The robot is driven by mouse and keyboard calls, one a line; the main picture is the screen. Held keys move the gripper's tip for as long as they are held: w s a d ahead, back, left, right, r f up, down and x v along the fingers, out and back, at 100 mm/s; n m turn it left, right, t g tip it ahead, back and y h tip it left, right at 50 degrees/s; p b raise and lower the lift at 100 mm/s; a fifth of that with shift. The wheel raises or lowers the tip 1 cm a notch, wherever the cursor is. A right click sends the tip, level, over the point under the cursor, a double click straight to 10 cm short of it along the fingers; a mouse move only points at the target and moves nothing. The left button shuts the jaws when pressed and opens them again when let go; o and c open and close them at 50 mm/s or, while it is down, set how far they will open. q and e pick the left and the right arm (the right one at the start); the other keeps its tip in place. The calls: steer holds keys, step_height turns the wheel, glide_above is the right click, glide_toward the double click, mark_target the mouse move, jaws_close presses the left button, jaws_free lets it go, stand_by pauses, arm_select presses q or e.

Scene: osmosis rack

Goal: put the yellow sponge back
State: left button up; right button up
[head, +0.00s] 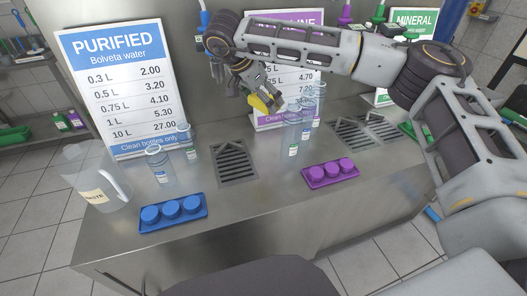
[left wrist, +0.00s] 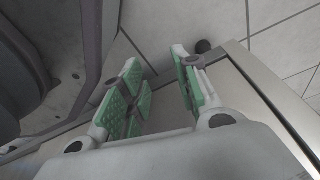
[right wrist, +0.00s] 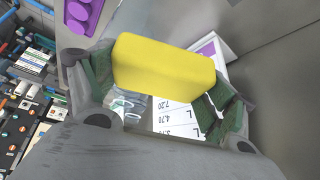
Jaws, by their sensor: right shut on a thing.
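The yellow sponge (head: 260,103) is held in my right gripper (head: 262,92), above the counter in front of the purple price sign (head: 285,118). In the right wrist view the sponge (right wrist: 163,67) lies between the green-padded fingers of the right gripper (right wrist: 155,88), which are shut on it. My left gripper (left wrist: 160,88) shows only in the left wrist view. Its green-padded fingers are apart with nothing between them, near a steel edge above the tiled floor.
Clear bottles (head: 294,135) stand just right of and below the sponge. A blue cap tray (head: 173,214), a purple cap tray (head: 330,173) and a waste jug (head: 99,187) are on the steel counter (head: 250,215). The counter's front middle is clear.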

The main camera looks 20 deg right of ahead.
step_height(320, 180, down, 7)
steer(key=b, duration=0.1)
glide_above(267, 155)
steer(key=a, duration=0.2)
steer(key=f, duration=0.8)
steer(key=shift+s+d, duration=0.25)
steer(key=shift+s, duration=0.05)
arm_select(q)
steer(key=shift+w+d+r, duration=0.3)
steer(key=shift+w+r, duration=0.05)
steer(key=shift+r, duration=0.25)
steer(key=shift+w+d+r, duration=0.25)
steer(key=shift+w+r, duration=0.05)
steer(key=shift+r, duration=0.25)
arm_select(e)
steer(key=shift+f, duration=0.1)
steer(key=shift+f, duration=0.65)
step_height(267, 155, down, 3)
steer(key=shift+f, duration=0.6)
arm_select(q)
steer(key=shift+w+d+r, duration=0.2)
steer(key=shift+d+r, duration=0.1)
steer(key=shift+r, duration=0.15)
steer(key=shift+s+f+b, duration=0.1)
steer(key=shift+s+b, duration=0.1)
steer(key=shift+b, duration=0.1)
arm_select(e)
steer(key=shift+f, duration=0.15)
